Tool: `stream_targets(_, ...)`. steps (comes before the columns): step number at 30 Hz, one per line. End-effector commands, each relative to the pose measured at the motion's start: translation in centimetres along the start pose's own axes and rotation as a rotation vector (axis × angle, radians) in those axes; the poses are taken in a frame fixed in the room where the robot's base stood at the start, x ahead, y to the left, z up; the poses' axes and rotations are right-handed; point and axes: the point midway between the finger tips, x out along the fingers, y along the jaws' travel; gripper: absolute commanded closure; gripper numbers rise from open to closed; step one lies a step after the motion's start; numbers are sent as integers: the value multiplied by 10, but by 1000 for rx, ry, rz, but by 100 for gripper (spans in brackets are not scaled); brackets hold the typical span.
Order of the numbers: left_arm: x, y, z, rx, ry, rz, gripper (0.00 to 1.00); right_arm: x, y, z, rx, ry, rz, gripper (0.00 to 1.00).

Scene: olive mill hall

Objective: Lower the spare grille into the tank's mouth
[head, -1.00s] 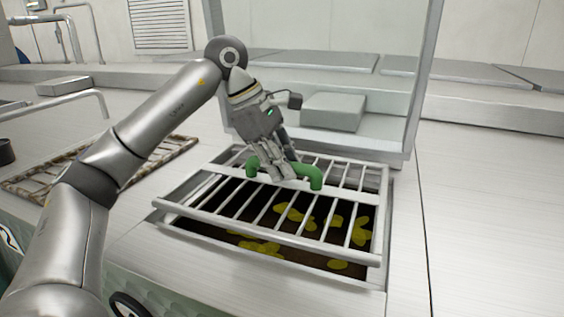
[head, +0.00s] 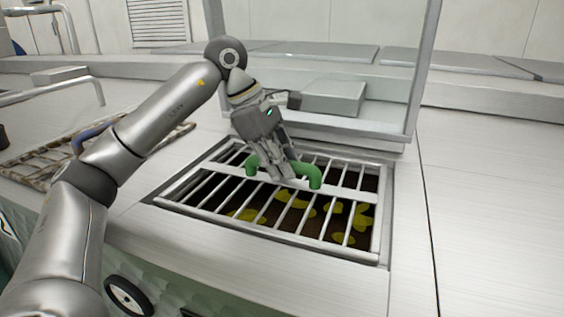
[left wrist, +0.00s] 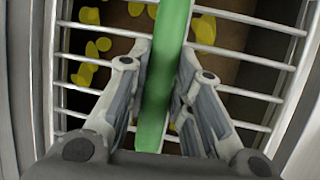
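The spare grille (head: 347,192) is a pale metal frame of bars with a green handle (head: 316,176) across its middle. It lies about level with the tank's mouth (head: 388,212), its outline lined up with the opening. I cannot tell whether it rests on a ledge. My left gripper (head: 284,174) is shut on the green handle from above. In the left wrist view its fingers (left wrist: 165,66) lie on both sides of the handle (left wrist: 173,22). Yellow patches on dark contents show between the bars. My right gripper is out of view.
A raised clear panel in a metal frame (head: 411,88) stands behind the mouth. A brown, dirty grille (head: 35,168) lies on the left, partly behind my left arm. A grey block (head: 333,98) sits behind the panel. The steel top right of the mouth is clear.

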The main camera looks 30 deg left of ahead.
Motion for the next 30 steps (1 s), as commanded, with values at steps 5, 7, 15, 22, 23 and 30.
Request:
stream_targets(5,-2,1,1,1,-3,4,57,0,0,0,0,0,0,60)
stream_targets(7,-1,0,1,0,-2,3,54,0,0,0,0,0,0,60)
stream_targets(15,1,0,-1,-2,3,-4,54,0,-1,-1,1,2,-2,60)
stream_targets(22,-26,0,0,0,-1,1,54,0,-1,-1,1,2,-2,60)
stream_targets(23,-32,1,1,0,-2,3,54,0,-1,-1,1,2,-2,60)
stream_targets(30,-91,1,1,1,-4,5,54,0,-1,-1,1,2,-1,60)
